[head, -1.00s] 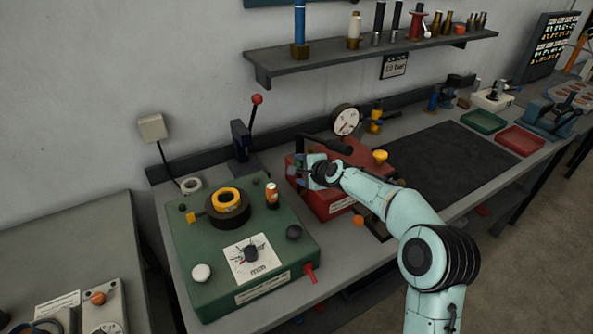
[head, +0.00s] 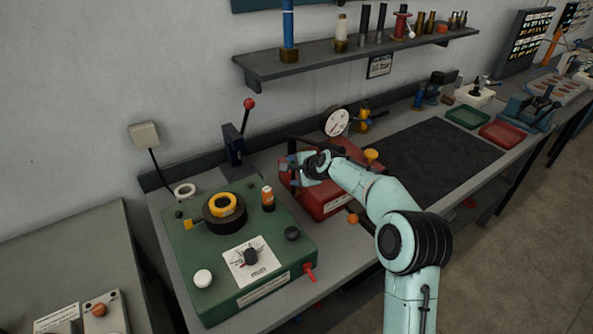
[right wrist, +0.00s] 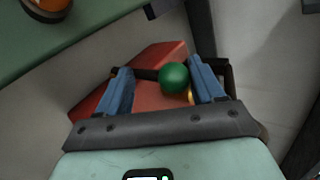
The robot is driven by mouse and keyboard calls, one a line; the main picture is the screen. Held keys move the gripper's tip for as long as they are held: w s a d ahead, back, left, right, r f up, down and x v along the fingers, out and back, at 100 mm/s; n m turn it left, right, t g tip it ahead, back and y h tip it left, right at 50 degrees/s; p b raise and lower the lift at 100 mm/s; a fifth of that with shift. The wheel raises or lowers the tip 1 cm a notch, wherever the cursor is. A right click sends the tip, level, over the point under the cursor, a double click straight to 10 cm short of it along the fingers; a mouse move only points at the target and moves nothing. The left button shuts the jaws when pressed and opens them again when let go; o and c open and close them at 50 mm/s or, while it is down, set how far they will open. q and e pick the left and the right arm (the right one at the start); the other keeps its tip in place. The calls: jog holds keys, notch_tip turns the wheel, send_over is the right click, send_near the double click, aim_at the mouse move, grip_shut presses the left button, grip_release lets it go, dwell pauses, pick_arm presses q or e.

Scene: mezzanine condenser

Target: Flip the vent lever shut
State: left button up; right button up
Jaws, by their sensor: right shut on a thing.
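The vent lever shows in the right wrist view as a dark rod with a green ball knob (right wrist: 174,77). It lies above a red housing (right wrist: 150,96), which is the red unit (head: 328,201) on the bench in the head view. My right gripper (head: 290,168) is at the left end of the red unit. In the right wrist view its two blue fingers (right wrist: 160,78) stand on either side of the green knob, shut on the lever. In the head view the gripper mostly hides the knob. My left gripper is not in view.
A green control box (head: 240,255) stands left of the red unit. Behind are a red-knobbed lever (head: 249,104) and a round gauge (head: 336,122). A dark mat (head: 430,155) lies clear to the right. A wall shelf (head: 350,60) holds several spools and tubes.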

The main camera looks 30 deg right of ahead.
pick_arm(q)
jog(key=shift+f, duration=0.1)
pick_arm(e)
jog(key=shift+w+a+f, duration=0.1)
jog(key=shift+a+f, duration=0.1)
jog(key=shift+a, duration=0.15)
jog(key=shift+s+d+r+b, duration=0.15)
jog(key=shift+s+r+b, duration=0.2)
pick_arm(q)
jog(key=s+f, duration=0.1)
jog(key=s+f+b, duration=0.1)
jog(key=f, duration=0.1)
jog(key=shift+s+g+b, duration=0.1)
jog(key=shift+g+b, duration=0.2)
pick_arm(e)
jog(key=v, duration=1.2)
jog(key=shift+s+d+r, duration=0.25)
jog(key=shift+r, duration=0.05)
